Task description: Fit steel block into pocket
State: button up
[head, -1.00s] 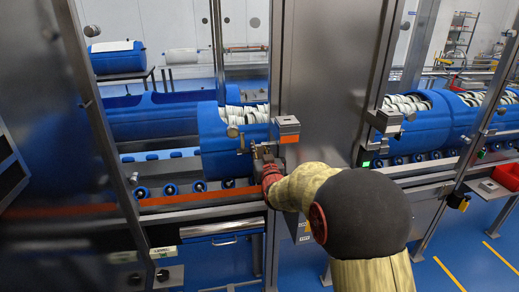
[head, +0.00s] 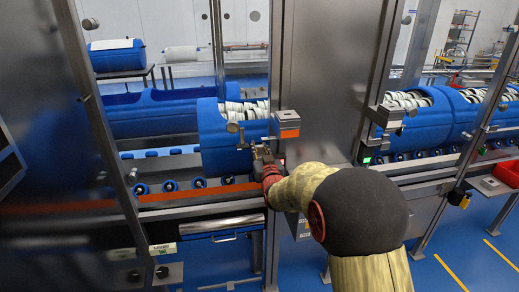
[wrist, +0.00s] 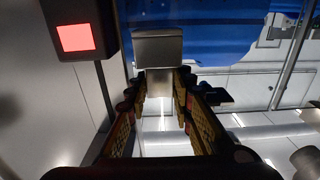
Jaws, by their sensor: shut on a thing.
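My gripper (head: 266,157) is at the end of the reaching arm, in front of the right end of the near blue tub (head: 213,128). In the wrist view my gripper (wrist: 160,112) has its yellow and black fingers closed around the lower part of the steel block (wrist: 158,47). The block's wide grey face stands out beyond the fingertips, with the blue tub (wrist: 215,30) close behind it. In the head view the block is too small and covered to make out well. I cannot pick out the pocket in either view, nor tell whether the block touches anything.
A box with an orange face (head: 289,129) is fixed to the steel column (head: 318,75), just right of and above my gripper. A dark box with a lit red square (wrist: 75,38) is close in the wrist view. More blue tubs (head: 415,125) stand at right.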

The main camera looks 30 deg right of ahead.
jog(key=shift+f, duration=0.35)
jog(key=o, duration=1.1)
jog(key=shift+f, duration=0.15)
jog(key=shift+s, duration=0.1)
jog(key=shift+f, duration=0.1)
jog(key=v, duration=1.2)
jog(key=shift+r, duration=0.35)
jog(key=shift+f, duration=0.1)
